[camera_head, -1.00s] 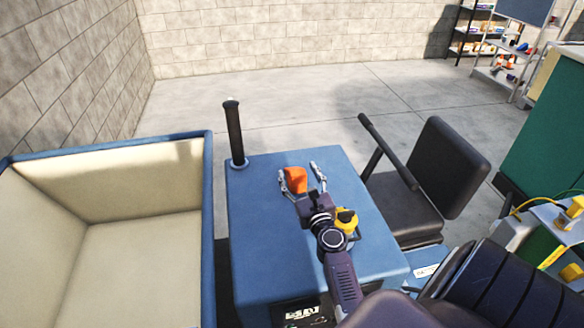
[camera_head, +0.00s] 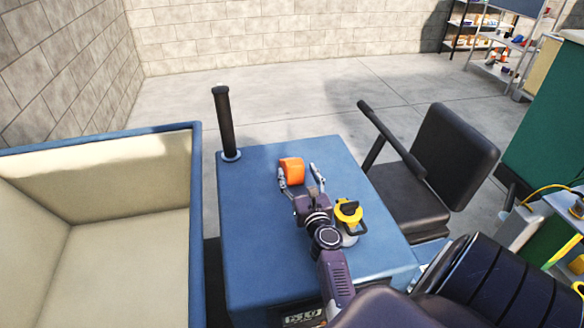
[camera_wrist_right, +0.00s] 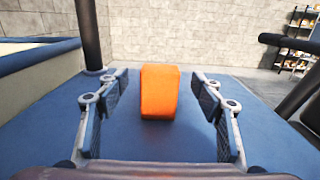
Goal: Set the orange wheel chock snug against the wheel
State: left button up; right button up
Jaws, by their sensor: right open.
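The orange wheel chock (camera_head: 292,171) sits on the blue top of a box-like surface (camera_head: 255,215). In the right wrist view the chock (camera_wrist_right: 158,91) stands between the two fingers, nearer the left one, with blue surface showing on both sides. My right gripper (camera_head: 299,174) is open around the chock; in the wrist view its fingers (camera_wrist_right: 160,110) stand wide apart and do not visibly touch it. No wheel is identifiable in these views. My left gripper is not in view.
A yellow-and-black object (camera_head: 348,212) stands on the blue top beside my right wrist. A black post (camera_head: 225,120) rises at its far left corner. A cream-lined blue bin (camera_head: 196,190) is at left, a black seat (camera_head: 455,150) at right.

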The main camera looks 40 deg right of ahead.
jog(key=shift+w+d+f, duration=0.1)
jog(key=shift+w+d, duration=0.15)
jog(key=shift+w, duration=0.25)
jog(key=x, duration=0.6)
jog(key=shift+w+d+f, duration=0.1)
jog(key=shift+w+d, duration=0.05)
jog(key=shift+w, duration=0.1)
jog(key=shift+c, duration=0.9)
jog(key=c, duration=1.3)
jog(key=shift+c, duration=0.9)
jog(key=shift+r, duration=0.25)
